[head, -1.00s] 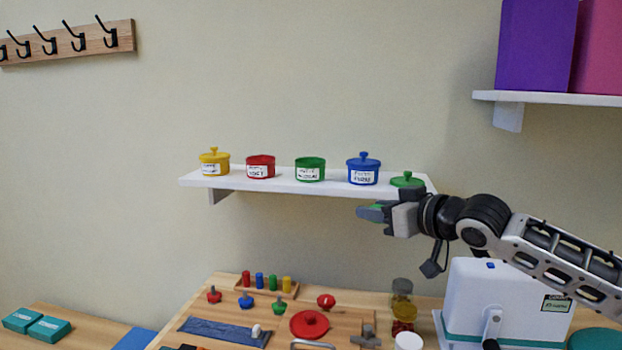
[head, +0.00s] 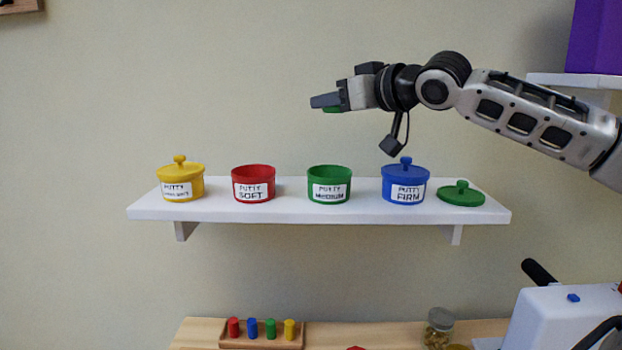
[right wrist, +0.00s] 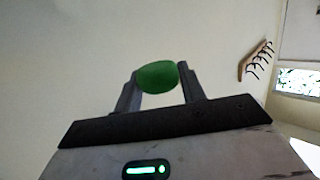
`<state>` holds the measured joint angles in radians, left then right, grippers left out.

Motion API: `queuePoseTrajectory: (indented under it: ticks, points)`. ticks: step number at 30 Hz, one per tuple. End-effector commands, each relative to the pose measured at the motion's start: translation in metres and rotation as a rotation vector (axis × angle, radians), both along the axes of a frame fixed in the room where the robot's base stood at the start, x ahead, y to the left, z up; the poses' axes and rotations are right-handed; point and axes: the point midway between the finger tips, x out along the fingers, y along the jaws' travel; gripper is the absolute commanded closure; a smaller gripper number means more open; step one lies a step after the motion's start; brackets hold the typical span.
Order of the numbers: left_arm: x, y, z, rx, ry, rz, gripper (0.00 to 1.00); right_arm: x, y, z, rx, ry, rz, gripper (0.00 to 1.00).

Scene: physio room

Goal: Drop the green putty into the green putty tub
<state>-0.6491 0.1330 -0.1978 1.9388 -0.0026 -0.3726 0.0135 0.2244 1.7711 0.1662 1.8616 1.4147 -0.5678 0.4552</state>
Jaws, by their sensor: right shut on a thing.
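The green putty (head: 333,109) is a smooth green lump, mostly hidden by my fingers in the head view. The right wrist view shows it whole as the green putty (right wrist: 158,76) between both fingertips. My right gripper (head: 325,102) is shut on it, in the air above the shelf. The green putty tub (head: 329,186), labelled "PUTTY MEDIUM", stands upright on the shelf without a lid, below the gripper in the picture. Its green lid (head: 461,194) lies on the shelf at the right end. My left gripper is not in view.
On the white shelf (head: 300,211) stand a lidded yellow tub (head: 180,180), an open red tub (head: 254,184) and a lidded blue tub (head: 405,182). Below is a wooden table with a peg board (head: 262,336) and a jar (head: 438,328). The air above the tubs is clear.

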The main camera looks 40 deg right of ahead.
Motion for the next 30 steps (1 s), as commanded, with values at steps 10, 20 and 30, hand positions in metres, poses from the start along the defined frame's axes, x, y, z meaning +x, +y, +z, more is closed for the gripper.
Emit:
queuePoseTrajectory:
  ticks: [10, 20, 30]
  points:
    - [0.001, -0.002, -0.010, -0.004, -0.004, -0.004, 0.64, 0.000, 0.001, -0.043, 0.004, -0.004, 0.003, 0.83]
    - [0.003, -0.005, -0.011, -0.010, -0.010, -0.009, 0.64, 0.000, 0.001, -0.057, 0.001, -0.001, 0.003, 0.83]
    - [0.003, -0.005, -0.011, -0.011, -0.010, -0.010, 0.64, 0.000, 0.001, -0.056, 0.000, 0.000, 0.002, 0.35]
